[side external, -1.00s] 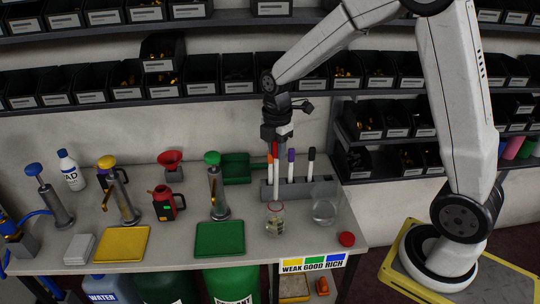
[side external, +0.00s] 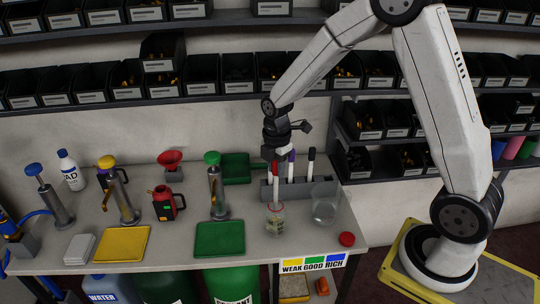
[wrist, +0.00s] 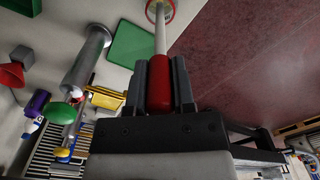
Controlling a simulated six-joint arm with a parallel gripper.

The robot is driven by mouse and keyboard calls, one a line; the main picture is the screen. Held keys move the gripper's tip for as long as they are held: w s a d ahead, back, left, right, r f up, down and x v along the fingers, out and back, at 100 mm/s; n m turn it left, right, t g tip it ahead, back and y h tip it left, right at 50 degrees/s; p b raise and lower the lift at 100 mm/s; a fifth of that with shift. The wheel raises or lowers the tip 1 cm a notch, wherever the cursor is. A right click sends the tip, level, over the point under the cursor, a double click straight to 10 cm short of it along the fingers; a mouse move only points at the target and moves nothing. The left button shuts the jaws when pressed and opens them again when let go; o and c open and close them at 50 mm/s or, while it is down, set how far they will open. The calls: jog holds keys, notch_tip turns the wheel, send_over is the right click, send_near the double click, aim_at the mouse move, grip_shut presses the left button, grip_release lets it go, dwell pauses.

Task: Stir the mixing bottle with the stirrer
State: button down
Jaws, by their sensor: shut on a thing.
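My gripper (side external: 276,160) is shut on the red handle of the stirrer (side external: 276,186). The stirrer points straight down, with its pale shaft entering the mouth of the clear mixing bottle (side external: 275,222). The bottle stands upright on the table and has some content low inside. In the wrist view, my gripper (wrist: 161,70) clasps the red handle of the stirrer (wrist: 160,97), and its shaft runs to the bottle's round reddish rim (wrist: 170,12). How deep the stirrer's tip sits is hard to tell.
A clear beaker (side external: 325,208) stands close to the bottle's right, with a red cap (side external: 347,239) beyond it. A grey rack (side external: 322,188) with markers stands just behind. A metal pump dispenser (side external: 217,195) and green tray (side external: 220,239) are to the left.

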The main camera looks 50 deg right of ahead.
aim_at(276, 187)
jog(key=shift+f, duration=3.5)
